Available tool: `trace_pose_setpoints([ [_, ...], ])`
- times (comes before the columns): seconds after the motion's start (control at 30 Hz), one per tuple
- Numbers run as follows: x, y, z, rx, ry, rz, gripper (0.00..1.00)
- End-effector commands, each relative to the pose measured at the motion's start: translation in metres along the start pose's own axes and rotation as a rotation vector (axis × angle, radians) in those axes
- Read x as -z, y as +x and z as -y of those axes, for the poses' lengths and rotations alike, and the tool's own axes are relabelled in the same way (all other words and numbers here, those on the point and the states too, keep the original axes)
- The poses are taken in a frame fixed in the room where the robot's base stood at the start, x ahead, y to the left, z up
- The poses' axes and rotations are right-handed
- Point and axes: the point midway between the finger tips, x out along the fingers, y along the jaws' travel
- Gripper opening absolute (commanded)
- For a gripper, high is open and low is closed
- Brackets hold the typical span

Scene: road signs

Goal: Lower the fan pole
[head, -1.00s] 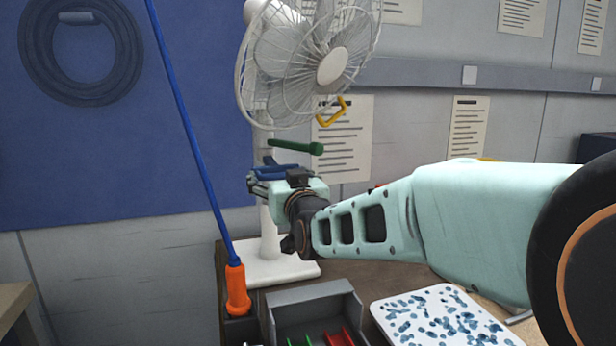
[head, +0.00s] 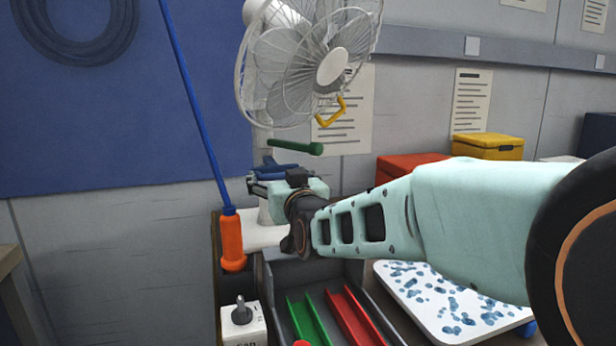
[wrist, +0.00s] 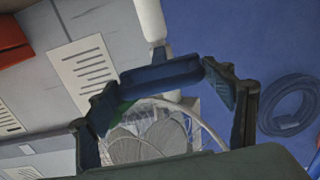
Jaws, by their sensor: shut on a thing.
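The white fan (head: 331,66) stands at the back on a white pole (head: 266,213) above a white base (head: 256,236). A green handle (head: 295,147) and a blue handle (head: 286,171) stick out below the fan head. My gripper hides part of the pole.
Below are a grey bin (head: 275,272) with green and red strips and a switch box (head: 242,322). A speckled white tray (head: 450,300), red box (head: 405,166) and yellow box (head: 487,146) are right.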

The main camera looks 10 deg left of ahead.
Motion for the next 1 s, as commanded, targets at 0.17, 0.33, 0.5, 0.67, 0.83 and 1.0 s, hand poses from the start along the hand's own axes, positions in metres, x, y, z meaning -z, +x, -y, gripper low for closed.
trace_pose_setpoints([
  [0.17,0.002,0.000,0.003,0.004,0.000,-0.004,0.82],
  [0.33,0.003,0.000,0.002,0.002,0.000,-0.005,0.82],
  [0.5,0.009,0.000,0.001,0.001,0.000,-0.008,0.82],
  [0.67,0.036,0.000,0.001,0.002,-0.001,-0.012,0.82],
  [0.83,0.069,0.000,0.002,0.002,0.001,-0.010,0.82],
  [1.0,0.092,0.000,0.002,0.003,0.000,-0.006,0.82],
])
